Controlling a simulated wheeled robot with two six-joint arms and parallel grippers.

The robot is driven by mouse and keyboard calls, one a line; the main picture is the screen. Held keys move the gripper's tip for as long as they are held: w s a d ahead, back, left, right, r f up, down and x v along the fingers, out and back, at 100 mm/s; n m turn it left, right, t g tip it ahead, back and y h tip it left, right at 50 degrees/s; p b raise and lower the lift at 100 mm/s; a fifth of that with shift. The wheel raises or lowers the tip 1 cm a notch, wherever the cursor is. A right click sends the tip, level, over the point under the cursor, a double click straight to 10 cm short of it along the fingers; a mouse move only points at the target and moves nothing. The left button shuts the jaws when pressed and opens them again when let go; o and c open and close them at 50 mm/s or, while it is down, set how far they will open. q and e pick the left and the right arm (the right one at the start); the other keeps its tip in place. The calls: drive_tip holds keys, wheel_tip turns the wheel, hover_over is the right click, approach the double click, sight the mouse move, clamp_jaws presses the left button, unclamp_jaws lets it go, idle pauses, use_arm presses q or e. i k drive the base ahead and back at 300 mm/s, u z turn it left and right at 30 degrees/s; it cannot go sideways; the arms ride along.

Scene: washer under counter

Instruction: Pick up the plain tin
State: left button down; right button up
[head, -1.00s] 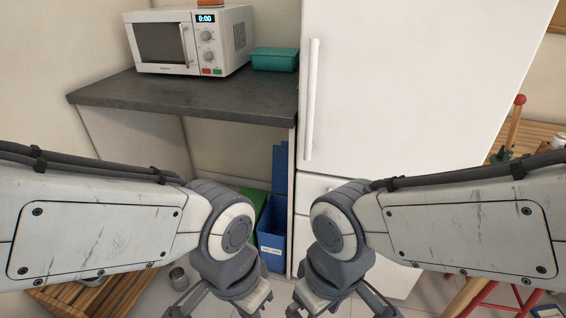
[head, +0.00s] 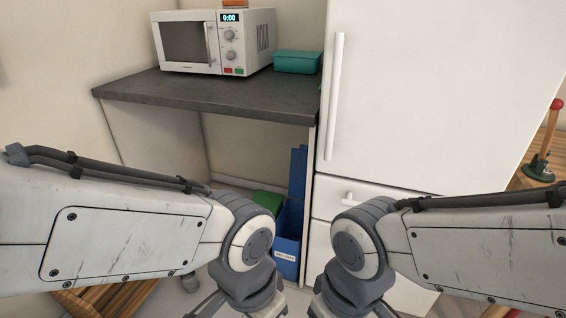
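My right gripper (head: 350,308) is at the bottom edge, further right. The fingertips of both are cut off by the frame, so their opening does not show.
A dark counter (head: 200,92) carries a microwave (head: 190,45) and a teal box (head: 297,62). Under it are a blue bin (head: 287,250) and a green bin (head: 268,202). A white fridge (head: 420,100) stands right. Slatted wooden furniture (head: 105,298) is at lower left.

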sight(190, 281)
drive_tip(key=k, duration=0.5)
drive_tip(key=u, duration=0.55)
drive_tip(key=i, duration=0.35)
drive_tip(key=u, duration=0.6)
drive_tip(key=i, duration=1.5)
drive_tip(key=z, duration=0.45)
